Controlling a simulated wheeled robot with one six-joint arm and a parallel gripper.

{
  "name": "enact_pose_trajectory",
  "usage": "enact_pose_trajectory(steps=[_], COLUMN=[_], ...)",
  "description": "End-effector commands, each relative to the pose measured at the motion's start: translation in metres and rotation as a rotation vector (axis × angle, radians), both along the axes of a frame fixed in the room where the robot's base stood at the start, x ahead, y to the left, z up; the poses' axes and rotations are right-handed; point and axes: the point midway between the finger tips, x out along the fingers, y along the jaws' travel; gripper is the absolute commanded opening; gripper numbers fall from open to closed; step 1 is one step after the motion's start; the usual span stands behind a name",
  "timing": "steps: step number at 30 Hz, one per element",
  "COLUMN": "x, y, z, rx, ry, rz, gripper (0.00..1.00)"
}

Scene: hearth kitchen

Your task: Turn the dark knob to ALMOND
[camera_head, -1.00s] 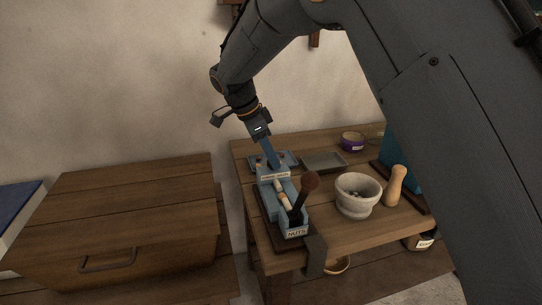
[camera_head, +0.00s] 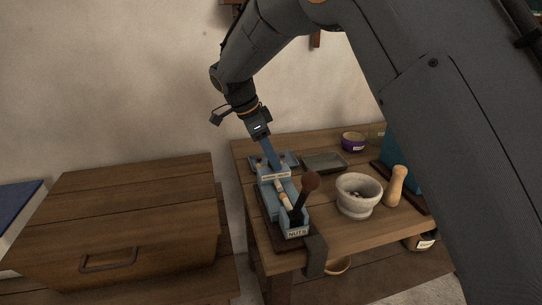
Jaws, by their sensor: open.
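A blue nut-cracking device (camera_head: 266,201) stands on a dark base at the left side of the wooden table, with a NUTS label on its near end. My gripper (camera_head: 273,165) is open and points down at the far end, just behind this plate. Its fingertips hide what lies between them, and I cannot make out a separate dark selector knob or its setting.
A stone mortar (camera_head: 358,196) and an upright wooden pestle (camera_head: 395,186) stand right of the device. A grey tray (camera_head: 324,162) and a purple tin (camera_head: 352,142) are behind. A wooden chest (camera_head: 130,215) is left, across a gap. My arm hides the table's right side.

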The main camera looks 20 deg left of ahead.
Motion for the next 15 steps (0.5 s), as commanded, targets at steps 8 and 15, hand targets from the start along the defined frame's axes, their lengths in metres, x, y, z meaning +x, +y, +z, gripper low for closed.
enact_pose_trajectory(steps=[8, 15], x=[-0.007, -0.014], y=[0.015, 0.025], z=[0.038, 0.064], rx=[0.003, 0.004], ry=[-0.003, -0.002], rz=[0.002, 0.002], gripper=[0.47, 0.47])
